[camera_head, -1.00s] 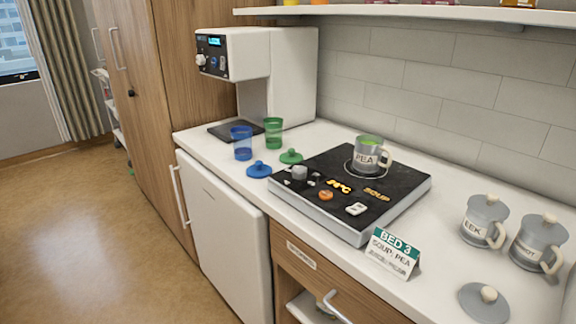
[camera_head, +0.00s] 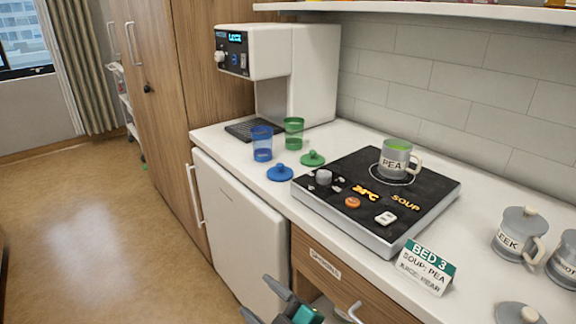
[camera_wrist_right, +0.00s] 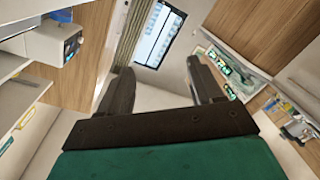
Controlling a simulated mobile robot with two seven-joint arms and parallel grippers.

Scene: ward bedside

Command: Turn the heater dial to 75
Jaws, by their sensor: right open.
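The heater (camera_head: 345,224) is a flat unit with a black top and pale sides on the white counter. Its grey dial (camera_head: 323,177) is a round knob at the near left of the top. An orange display (camera_head: 366,193) shows a temperature that seems to read 24°C. A grey PEA mug (camera_head: 394,159) with green contents stands on the heater's ring. My right gripper (camera_head: 257,296) is open and empty at the bottom of the head view, below the counter level in the picture and apart from the dial. Its two fingers also show in the right wrist view (camera_wrist_right: 160,68). My left gripper is out of view.
A blue cup (camera_head: 262,143), a green cup (camera_head: 294,133) and their lids stand left of the heater. A white drink machine (camera_head: 314,75) is behind them. A BED 3 card (camera_head: 426,268) stands at the front edge. Lidded grey mugs (camera_head: 519,233) are at the right.

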